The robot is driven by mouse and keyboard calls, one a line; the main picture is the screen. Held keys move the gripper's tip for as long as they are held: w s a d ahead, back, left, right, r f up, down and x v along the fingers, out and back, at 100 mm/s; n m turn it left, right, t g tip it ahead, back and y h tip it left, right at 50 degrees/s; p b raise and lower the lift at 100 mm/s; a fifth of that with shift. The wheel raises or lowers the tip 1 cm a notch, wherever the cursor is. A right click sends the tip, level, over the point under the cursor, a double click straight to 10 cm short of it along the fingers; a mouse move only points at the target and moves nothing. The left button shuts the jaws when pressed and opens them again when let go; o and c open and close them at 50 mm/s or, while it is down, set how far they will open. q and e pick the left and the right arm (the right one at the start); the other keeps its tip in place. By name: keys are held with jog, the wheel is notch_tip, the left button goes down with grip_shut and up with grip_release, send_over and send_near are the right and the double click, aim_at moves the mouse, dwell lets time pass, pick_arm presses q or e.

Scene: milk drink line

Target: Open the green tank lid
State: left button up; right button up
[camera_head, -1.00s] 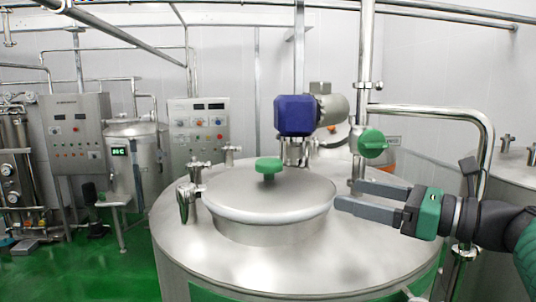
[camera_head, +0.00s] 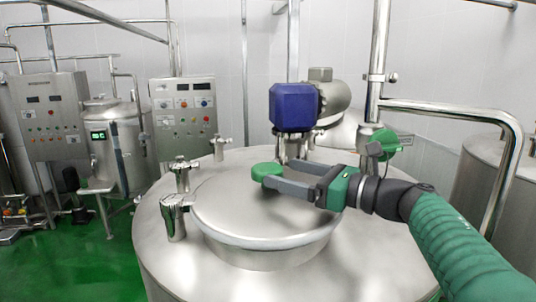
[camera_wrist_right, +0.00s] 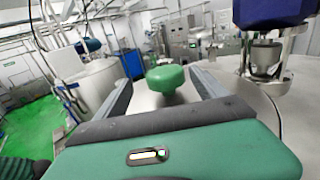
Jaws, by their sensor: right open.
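The round steel tank lid (camera_head: 265,222) lies flat on the tank (camera_head: 170,262) and looks shut. Its green knob (camera_head: 264,170) stands on top of the lid. In the right wrist view the green knob (camera_wrist_right: 166,79) lies between the fingers, near their tips. My right gripper (camera_head: 281,176) is open over the lid, its fingers pointing left at the knob. Whether a finger touches the knob I cannot tell. The near finger hides part of the knob's stem in the head view. My left gripper is in neither view.
A blue motor (camera_head: 294,107) stands on the tank just behind the lid. Steel clamps (camera_head: 174,215) stand at the lid's left. A vertical pipe with a green valve handle (camera_head: 384,143) rises at the right. Control panels (camera_head: 183,115) stand behind at the left.

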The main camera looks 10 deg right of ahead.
aim_at(256, 165)
jog(key=x, duration=0.2)
jog(key=p+x, duration=0.1)
jog(key=x, duration=0.1)
jog(key=p+x, duration=0.1)
jog(key=x, duration=0.2)
jog(key=shift+w+d+f, duration=0.25)
jog(key=shift+w+d, duration=0.1)
jog(key=shift+w, duration=0.1)
jog(key=shift+s+d+r, duration=0.15)
jog(key=shift+s+d, duration=0.2)
jog(key=shift+s, duration=0.4)
jog(key=shift+w+d, duration=0.1)
jog(key=shift+c, duration=0.9)
jog(key=shift+w, duration=0.3)
jog(key=c, duration=0.5)
jog(key=shift+s+a, duration=0.1)
jog(key=shift+a, duration=0.25)
jog(key=c, duration=0.5)
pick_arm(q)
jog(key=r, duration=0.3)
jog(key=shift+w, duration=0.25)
pick_arm(e)
grip_shut()
